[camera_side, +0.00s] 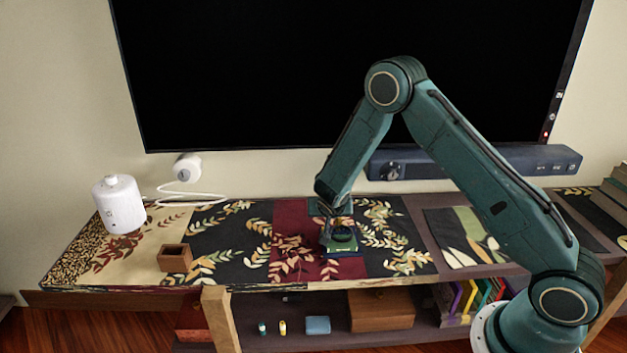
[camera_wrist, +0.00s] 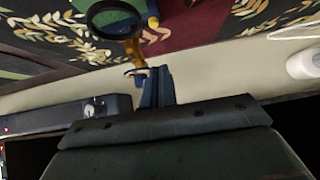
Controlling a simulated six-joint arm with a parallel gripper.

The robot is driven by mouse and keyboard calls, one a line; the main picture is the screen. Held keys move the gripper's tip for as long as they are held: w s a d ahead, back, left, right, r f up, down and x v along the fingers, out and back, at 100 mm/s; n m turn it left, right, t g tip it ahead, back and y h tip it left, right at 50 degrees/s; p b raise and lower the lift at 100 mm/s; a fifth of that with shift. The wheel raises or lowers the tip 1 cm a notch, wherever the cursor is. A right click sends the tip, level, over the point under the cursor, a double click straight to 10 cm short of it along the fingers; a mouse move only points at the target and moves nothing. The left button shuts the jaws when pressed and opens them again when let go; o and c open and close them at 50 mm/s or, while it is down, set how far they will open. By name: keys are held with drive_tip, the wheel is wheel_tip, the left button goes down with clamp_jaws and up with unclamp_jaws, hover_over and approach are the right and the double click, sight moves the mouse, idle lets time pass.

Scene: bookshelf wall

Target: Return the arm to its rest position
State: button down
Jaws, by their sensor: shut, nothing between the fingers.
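My gripper (camera_wrist: 158,72) is shut and empty; its two dark fingers lie together in the wrist view. In the side view my arm is bent in an upside-down V, and my gripper hangs low over the dark red band of the patterned shelf top (camera_side: 290,213). A round, dark-rimmed thing with a green middle (camera_side: 343,238) is right below my gripper. In the wrist view this round thing (camera_wrist: 112,20) has a yellow-brown, handle-like part running toward my fingertips. I cannot tell whether my fingers touch it.
A white lidded cylinder (camera_side: 120,204) stands at the left, with a small open wooden box (camera_side: 174,258) nearer the front. A large black screen (camera_side: 250,75) and a blue soundbar (camera_side: 470,163) are behind my arm. Books (camera_side: 612,195) stand at the far right. Open air lies above the shelf.

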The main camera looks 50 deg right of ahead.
drive_tip(key=shift+r, duration=0.15)
drive_tip(key=s+a+r+n+y, duration=0.1)
drive_tip(key=s+a+r, duration=0.1)
drive_tip(key=s+r, duration=0.35)
drive_tip(key=s+a+r+n+y, duration=0.1)
drive_tip(key=s+a+r, duration=0.1)
drive_tip(key=r, duration=0.7)
drive_tip(key=s+a+r+n+y, duration=0.1)
drive_tip(key=s+a+r, duration=0.1)
drive_tip(key=s+r, duration=0.35)
drive_tip(key=s+a+r+n+y, duration=0.1)
drive_tip(key=s+a+r+n, duration=0.2)
drive_tip(key=s, duration=0.8)
drive_tip(key=s+a+r+n+g+y, duration=0.1)
drive_tip(key=s+r, duration=0.4)
drive_tip(key=s, duration=0.6)
drive_tip(key=a+n+y, duration=0.1)
drive_tip(key=a+n, duration=0.1)
drive_tip(key=shift+s+a+r+y, duration=0.2)
drive_tip(key=shift+a+r+y, duration=0.1)
drive_tip(key=shift+a, duration=0.1)
